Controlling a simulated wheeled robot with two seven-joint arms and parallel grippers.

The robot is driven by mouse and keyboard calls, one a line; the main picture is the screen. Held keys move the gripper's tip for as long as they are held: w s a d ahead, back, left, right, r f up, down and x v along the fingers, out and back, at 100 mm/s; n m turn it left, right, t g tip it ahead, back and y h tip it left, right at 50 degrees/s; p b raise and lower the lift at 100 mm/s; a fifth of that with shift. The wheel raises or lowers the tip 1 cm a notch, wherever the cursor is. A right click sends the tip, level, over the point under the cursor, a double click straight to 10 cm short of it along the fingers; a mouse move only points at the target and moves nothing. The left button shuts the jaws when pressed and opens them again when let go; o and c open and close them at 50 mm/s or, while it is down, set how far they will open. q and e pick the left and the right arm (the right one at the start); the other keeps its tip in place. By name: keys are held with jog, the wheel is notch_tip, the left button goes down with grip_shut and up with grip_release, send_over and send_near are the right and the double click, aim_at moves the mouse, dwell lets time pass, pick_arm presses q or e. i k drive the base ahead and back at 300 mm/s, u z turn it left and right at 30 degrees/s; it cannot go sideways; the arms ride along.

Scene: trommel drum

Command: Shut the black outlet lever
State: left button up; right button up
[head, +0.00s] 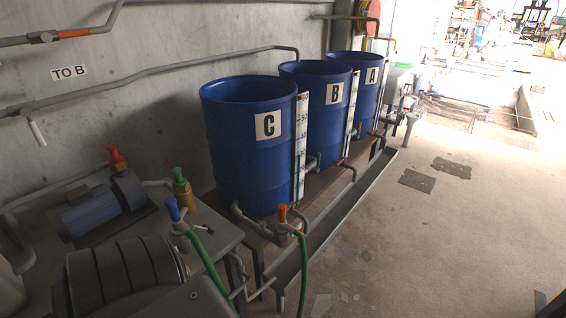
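I cannot make out a black outlet lever for certain in the head view. Three blue barrels stand in a row on a bench along the wall: barrel C (240,160), barrel B (312,110) and barrel A (352,75). Small valve handles show low at the barrels, among them a green one (318,159) and a red one (340,162). An orange handle (282,212) stands upright on the pipe in front of barrel C. Neither of my grippers is in view.
A blue motor (90,210) sits at the left, near red (114,153), green (179,175) and blue (172,208) handles. A green hose (208,262) hangs down in front. A long grey trough (335,215) runs before the barrels. The concrete floor (450,240) at the right is mostly clear.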

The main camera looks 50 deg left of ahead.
aim_at(250, 217)
jog(key=u, duration=0.1)
jog(key=i, duration=0.7)
jog(key=u, duration=0.95)
jog(key=i, duration=0.4)
jog(key=u, duration=0.45)
